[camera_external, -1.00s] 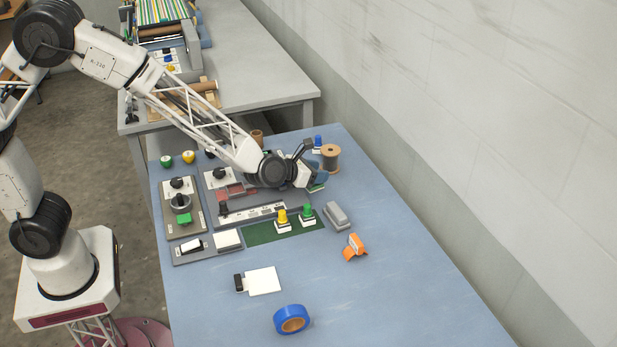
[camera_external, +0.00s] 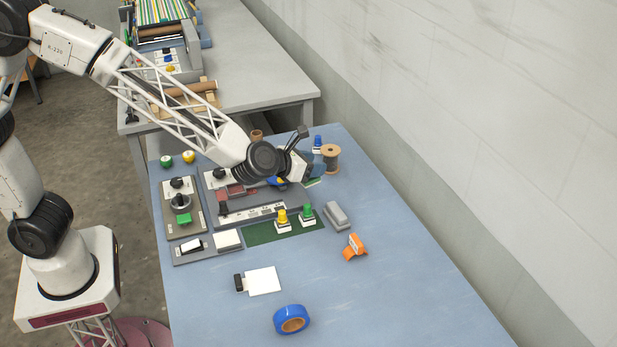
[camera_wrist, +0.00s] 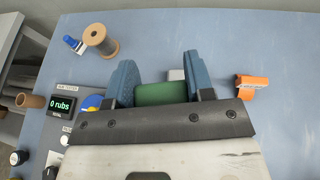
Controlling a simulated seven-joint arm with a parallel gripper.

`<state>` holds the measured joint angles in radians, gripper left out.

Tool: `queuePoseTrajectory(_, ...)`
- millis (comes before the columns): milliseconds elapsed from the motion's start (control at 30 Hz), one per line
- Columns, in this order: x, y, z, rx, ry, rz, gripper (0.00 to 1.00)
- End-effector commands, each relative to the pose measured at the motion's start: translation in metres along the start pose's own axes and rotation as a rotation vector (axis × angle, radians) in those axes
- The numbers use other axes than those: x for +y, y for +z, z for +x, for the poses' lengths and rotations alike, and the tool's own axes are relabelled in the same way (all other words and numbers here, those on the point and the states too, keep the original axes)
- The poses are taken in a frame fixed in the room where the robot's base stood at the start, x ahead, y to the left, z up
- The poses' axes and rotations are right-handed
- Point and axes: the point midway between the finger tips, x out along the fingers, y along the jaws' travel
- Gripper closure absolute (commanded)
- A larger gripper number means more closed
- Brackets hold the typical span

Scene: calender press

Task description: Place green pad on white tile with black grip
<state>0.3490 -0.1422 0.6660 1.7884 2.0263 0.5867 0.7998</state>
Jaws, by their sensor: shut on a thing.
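My gripper (camera_wrist: 160,78) is shut on a green pad (camera_wrist: 162,93); its blue fingers are on either side of the pad in the wrist view. In the external view my gripper (camera_external: 308,172) is over the far right of the blue table, and only a sliver of green shows beneath it. A white tile (camera_external: 265,280) with a black grip (camera_external: 239,283) on its left end lies flat on the table's near part, well away from my gripper. Nothing lies on the tile.
Near my gripper stand a thread spool (camera_external: 330,160) and a blue knob (camera_external: 318,142). A panel (camera_external: 207,252), a green mat (camera_external: 258,234) with yellow and green buttons, a grey block (camera_external: 337,215) and an orange dispenser (camera_external: 354,247) lie between. Blue tape (camera_external: 291,319) lies nearer the front.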

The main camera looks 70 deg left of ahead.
Motion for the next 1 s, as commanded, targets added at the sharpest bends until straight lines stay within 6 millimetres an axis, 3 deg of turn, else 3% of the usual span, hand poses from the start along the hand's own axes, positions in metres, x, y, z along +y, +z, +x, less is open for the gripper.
queuePoseTrajectory(400,-0.055,-0.027,-0.069,0.001,0.048,-0.020,0.75)
queuePoseTrajectory(1000,-0.102,-0.076,-0.173,0.000,0.132,-0.055,0.75)
